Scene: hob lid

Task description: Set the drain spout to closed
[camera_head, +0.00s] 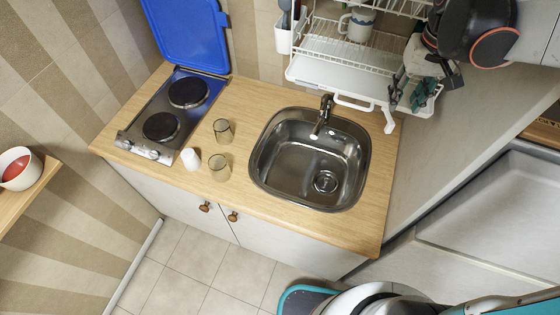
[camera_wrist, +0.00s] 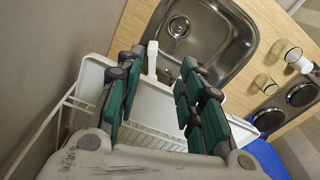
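The drain spout (camera_head: 388,119) is a small white piece on the front right of the white drip tray (camera_head: 318,76). In the head view it points forward, beside the sink's back right corner. In the wrist view the white spout (camera_wrist: 152,58) shows between my fingers, further off, near the sink edge. My gripper (camera_head: 411,97) is at the tray's right end, right of and above the spout. In the wrist view my gripper (camera_wrist: 162,72) has its green-padded fingers apart, with nothing held. I cannot tell if they touch the tray.
The steel sink (camera_head: 263,165) with its tap (camera_head: 323,114) lies left of the spout. Two glasses (camera_head: 222,131) and a white cup (camera_head: 190,159) stand by the hob (camera_head: 140,135), whose blue lid (camera_head: 187,35) is raised. A mug (camera_head: 360,24) sits on the rack. A grey wall stands right.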

